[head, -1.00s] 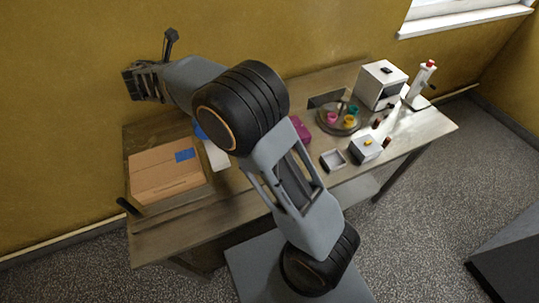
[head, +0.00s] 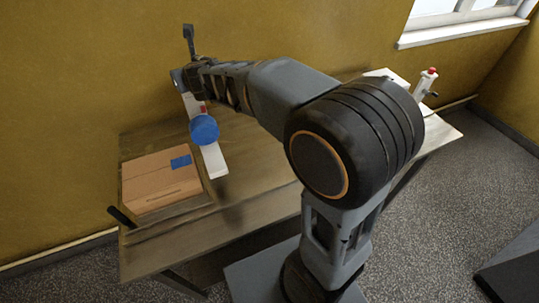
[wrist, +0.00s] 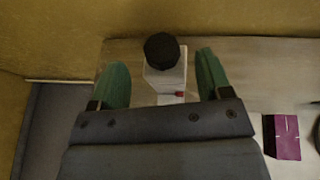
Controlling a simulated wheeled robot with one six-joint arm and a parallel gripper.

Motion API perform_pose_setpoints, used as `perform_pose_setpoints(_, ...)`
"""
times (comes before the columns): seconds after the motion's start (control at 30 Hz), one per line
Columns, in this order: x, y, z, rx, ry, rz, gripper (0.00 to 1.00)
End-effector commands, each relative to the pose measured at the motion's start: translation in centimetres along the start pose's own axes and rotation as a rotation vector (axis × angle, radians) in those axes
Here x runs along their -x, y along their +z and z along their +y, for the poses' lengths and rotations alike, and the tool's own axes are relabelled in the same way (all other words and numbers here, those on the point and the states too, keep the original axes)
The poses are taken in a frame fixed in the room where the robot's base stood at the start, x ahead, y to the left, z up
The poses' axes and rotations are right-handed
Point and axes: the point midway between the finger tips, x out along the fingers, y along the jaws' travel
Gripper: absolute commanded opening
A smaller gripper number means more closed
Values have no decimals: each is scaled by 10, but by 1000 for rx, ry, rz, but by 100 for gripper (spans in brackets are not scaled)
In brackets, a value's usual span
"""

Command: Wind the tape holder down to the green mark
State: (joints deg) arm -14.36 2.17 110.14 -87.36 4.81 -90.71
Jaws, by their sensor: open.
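The tape stand is a tall white post (head: 216,164) with a round blue tape roll (head: 205,130) on its front and a small red part (head: 203,109) above the roll. In the wrist view its top carries a black knob (wrist: 162,48), and the red part (wrist: 180,94) shows at the post's side. My gripper (wrist: 160,62) is open, with one green finger on each side of the knob and post, and gaps on both sides. In the head view my gripper (head: 180,78) is at the post's top, and my arm hides the knob. I cannot make out the green mark.
A cardboard box (head: 150,190) with a blue patch lies left of the stand. A maroon box (wrist: 285,140) lies to the right in the wrist view. A white red-topped device (head: 426,82) stands at the table's far right. My arm hides much of the table's right half.

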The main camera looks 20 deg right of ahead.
Motion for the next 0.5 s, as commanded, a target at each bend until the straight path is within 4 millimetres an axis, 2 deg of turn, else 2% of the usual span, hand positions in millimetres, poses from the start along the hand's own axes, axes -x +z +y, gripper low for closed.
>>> perform_pose_setpoints(0.03, 13, 4, 0, -1, 0, -2, 72)
perform_pose_setpoints(0.4, 92, 5, 0, -1, -1, -2, 72)
perform_pose_setpoints(0.43, 94, 0, -2, -23, -9, 1, 72)
perform_pose_setpoints(0.5, 92, -16, -15, -176, -60, 10, 72)
